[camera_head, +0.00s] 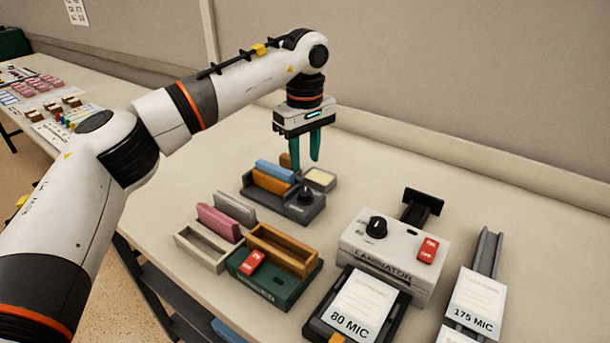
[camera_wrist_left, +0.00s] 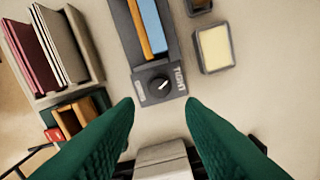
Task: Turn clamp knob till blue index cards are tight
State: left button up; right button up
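The dark clamp tray (camera_head: 281,206) stands on the table and holds the blue index cards (camera_head: 275,170) beside an orange-brown block (camera_head: 271,183). Its round black clamp knob (camera_head: 306,194) has a white pointer line; in the left wrist view the knob (camera_wrist_left: 159,85) sits near a "TIGHT" label. In that view the blue cards (camera_wrist_left: 151,24) lie along the orange block. My left gripper (camera_head: 315,161) points down above and behind the tray, its green fingers apart and empty. In the left wrist view the knob lies just beyond the open fingertips (camera_wrist_left: 160,102). My right gripper is not in view.
A small grey tray with a pale yellow pad (camera_head: 320,177) stands right beside the clamp tray. A holder with pink and grey cards (camera_head: 222,222), a green-based wooden box (camera_head: 284,250) and a laminator (camera_head: 395,250) stand nearer. The table behind is clear.

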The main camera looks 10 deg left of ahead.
pick_arm(q)
notch_tip(320, 180, up, 4)
jog(key=shift+f, duration=0.1)
dwell(0.4)
